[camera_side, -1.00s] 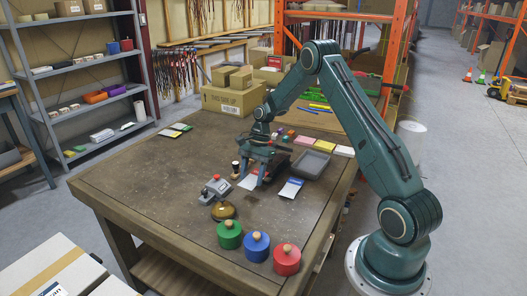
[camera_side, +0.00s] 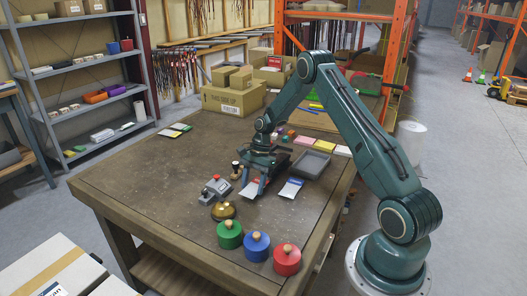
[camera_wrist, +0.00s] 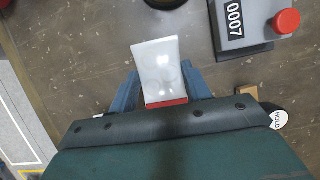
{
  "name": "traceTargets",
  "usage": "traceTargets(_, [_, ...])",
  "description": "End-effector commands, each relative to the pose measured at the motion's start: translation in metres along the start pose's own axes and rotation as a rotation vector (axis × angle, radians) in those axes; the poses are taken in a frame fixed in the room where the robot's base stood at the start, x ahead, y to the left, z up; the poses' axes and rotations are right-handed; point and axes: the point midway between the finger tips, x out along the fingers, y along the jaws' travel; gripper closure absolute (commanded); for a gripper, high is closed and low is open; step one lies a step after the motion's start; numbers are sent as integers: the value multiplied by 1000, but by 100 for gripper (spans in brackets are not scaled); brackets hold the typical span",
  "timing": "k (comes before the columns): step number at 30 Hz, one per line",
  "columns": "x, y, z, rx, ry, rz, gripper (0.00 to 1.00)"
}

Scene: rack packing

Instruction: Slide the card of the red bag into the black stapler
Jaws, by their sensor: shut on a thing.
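My gripper (camera_side: 259,186) is low over the middle of the table, pointing down. Its blue fingers (camera_wrist: 162,92) are shut on the red card (camera_wrist: 166,103) of a clear, whitish bag. The bag (camera_wrist: 157,65) sticks out from between the fingers in the wrist view; in the side view its pale pouch (camera_side: 249,190) shows just below and left of the fingers, at or near the table top. A dark shape (camera_side: 283,154) is partly hidden behind the gripper; I cannot tell whether it is the black stapler. No stapler is clear in the wrist view.
A grey device with a red knob (camera_side: 215,190) stands left of the gripper, with a brass dome (camera_side: 223,211) in front. A bag with a blue card (camera_side: 291,188) and a grey tray (camera_side: 309,163) are at right. Green, blue and red weights (camera_side: 287,260) stand near the front edge.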

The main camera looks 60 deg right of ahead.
Motion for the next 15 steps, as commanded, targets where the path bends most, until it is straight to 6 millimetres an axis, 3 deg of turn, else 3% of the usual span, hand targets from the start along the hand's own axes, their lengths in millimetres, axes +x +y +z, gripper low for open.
traceTargets(11, [16,0,-9,1,0,0,74])
traceTargets(15, [13,0,-16,2,0,-1,74])
